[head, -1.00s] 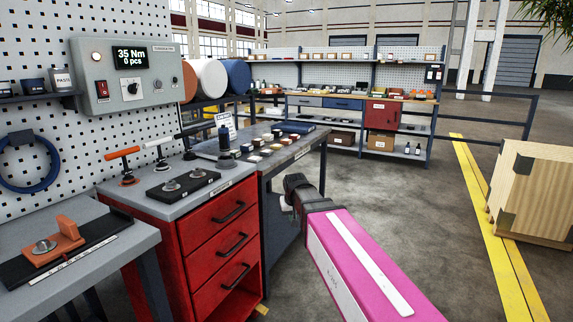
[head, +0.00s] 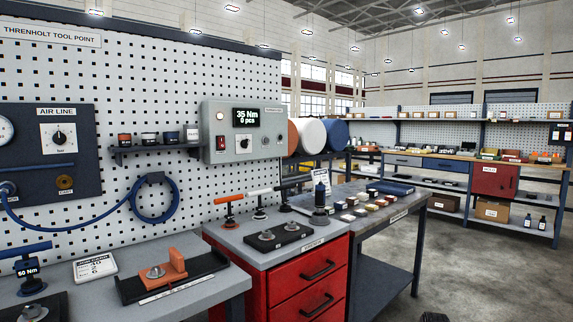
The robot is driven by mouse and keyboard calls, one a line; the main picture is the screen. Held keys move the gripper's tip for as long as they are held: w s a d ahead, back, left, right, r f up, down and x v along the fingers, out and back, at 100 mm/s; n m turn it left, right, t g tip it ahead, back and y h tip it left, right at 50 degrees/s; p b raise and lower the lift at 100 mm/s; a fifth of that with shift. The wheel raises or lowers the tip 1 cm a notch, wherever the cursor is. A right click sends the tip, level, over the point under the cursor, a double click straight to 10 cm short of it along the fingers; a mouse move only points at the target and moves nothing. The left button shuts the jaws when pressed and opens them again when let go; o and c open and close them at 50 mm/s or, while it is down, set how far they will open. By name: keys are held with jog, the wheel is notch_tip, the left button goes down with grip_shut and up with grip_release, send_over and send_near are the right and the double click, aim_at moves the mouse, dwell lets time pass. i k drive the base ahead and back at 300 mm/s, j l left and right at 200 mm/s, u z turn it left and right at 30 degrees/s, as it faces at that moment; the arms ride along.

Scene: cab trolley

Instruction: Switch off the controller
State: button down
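The controller (head: 222,157) is a grey box on the pegboard, left of centre in the head view. Its display (head: 246,117) is lit and reads 35 Nm, 0 pcs. Below the pale round lamp (head: 220,116) on its left side is a small red switch (head: 220,143); a dark knob (head: 244,143) sits under the display. The switch's exact position is too small to tell. Only a dark tip, seemingly of my gripper (head: 433,317), shows at the bottom edge, far to the right of and below the controller. Its fingers cannot be made out.
A red drawer cabinet (head: 290,290) with torque tools on top stands below the controller. A grey bench (head: 195,283) with an orange fixture is to its left. A dark table (head: 400,207) with small boxes is to its right. Floor at the right (head: 480,270) is clear.

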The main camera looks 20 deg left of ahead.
aim_at(221, 141)
jog(key=u, duration=1.4)
